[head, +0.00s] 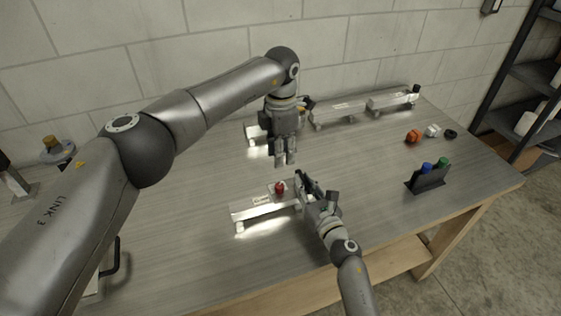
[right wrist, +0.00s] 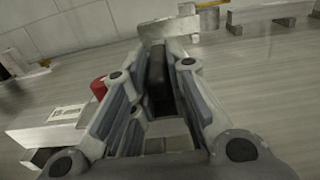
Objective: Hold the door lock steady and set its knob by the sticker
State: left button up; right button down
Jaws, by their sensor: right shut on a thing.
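The door lock (head: 250,211) is a low aluminium bar on the table, with a red knob (head: 280,187) and a white sticker with small dark marks on top. My right gripper (head: 305,184) is shut on its right end, just right of the knob. In the right wrist view the red knob (right wrist: 98,88) and the sticker (right wrist: 66,113) show left of my fingers; the gripped part is mostly hidden and the sticker's marks are too small to read. My left gripper (head: 286,163) hangs fingers-down above and behind the knob, apart from it; its opening is unclear.
A dark holder (head: 424,182) with blue and green knobs stands at the right. An orange knob (head: 413,136) and small parts lie behind it.

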jog(key=shift+d, duration=0.1)
jog(key=c, duration=1.3)
grip_release()
